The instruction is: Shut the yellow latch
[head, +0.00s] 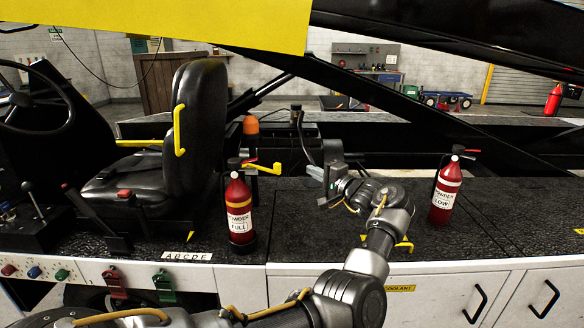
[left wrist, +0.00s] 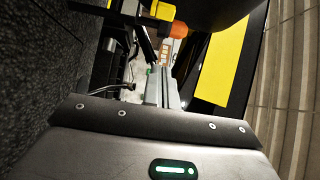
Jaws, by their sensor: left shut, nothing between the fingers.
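A yellow bent lever (head: 262,168), which looks like the latch, sticks out to the right just behind the left fire extinguisher. Whether it is open or shut I cannot tell. My left gripper (head: 314,172) is to the right of this lever, above the black deck, apart from it in the picture. Its fingers are shut and empty and point left. In the left wrist view the closed fingers (left wrist: 163,88) point toward an orange beacon (left wrist: 179,30). I cannot make out the latch clearly there. My right gripper is not in view.
Red extinguishers stand on the deck at left (head: 239,207) and right (head: 446,190). A black seat (head: 165,140) with yellow armrests is at left. A yellow-and-black beam (head: 220,20) crosses overhead.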

